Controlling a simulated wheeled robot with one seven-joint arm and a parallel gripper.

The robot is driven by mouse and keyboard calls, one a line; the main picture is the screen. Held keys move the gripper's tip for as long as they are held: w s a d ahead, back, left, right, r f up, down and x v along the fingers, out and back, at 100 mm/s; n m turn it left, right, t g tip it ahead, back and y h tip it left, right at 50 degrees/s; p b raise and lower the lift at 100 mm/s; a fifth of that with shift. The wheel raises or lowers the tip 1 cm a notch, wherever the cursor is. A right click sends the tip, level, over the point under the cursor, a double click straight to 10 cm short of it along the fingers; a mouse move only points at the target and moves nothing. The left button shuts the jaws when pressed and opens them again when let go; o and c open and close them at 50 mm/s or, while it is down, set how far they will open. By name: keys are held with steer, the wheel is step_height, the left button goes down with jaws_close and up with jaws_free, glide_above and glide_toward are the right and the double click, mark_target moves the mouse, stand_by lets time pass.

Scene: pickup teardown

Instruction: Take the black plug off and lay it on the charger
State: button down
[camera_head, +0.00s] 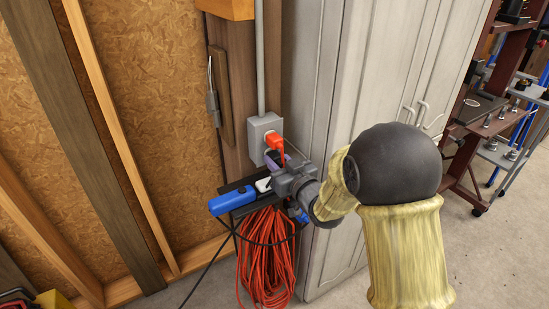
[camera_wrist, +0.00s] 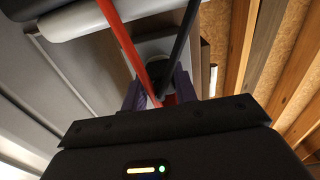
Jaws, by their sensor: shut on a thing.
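My gripper (camera_head: 274,161) is just below and in front of the grey outlet box (camera_head: 259,126) on the wooden post. Its purple fingers show in the wrist view (camera_wrist: 157,94), shut on the black plug (camera_wrist: 153,90), with a black cord running up from it. Whether the plug's prongs are still in the outlet is hidden. An orange plug (camera_head: 275,142) sits in the outlet just above my fingers. Below, a small black shelf carries a white block (camera_head: 263,184), perhaps the charger, partly hidden by my gripper, and a blue device (camera_head: 232,200).
A coil of orange cord (camera_head: 265,262) hangs under the shelf. An orange cord (camera_wrist: 126,45) crosses close to my fingers in the wrist view. A tall grey cabinet (camera_head: 333,90) stands close at the right. A metal conduit (camera_head: 260,60) runs up from the box.

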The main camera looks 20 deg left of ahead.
mark_target(279, 162)
steer(key=shift+s+d, duration=0.1)
steer(key=shift+d, duration=0.05)
steer(key=shift+b+v, duration=0.9)
steer(key=shift+v, duration=1.95)
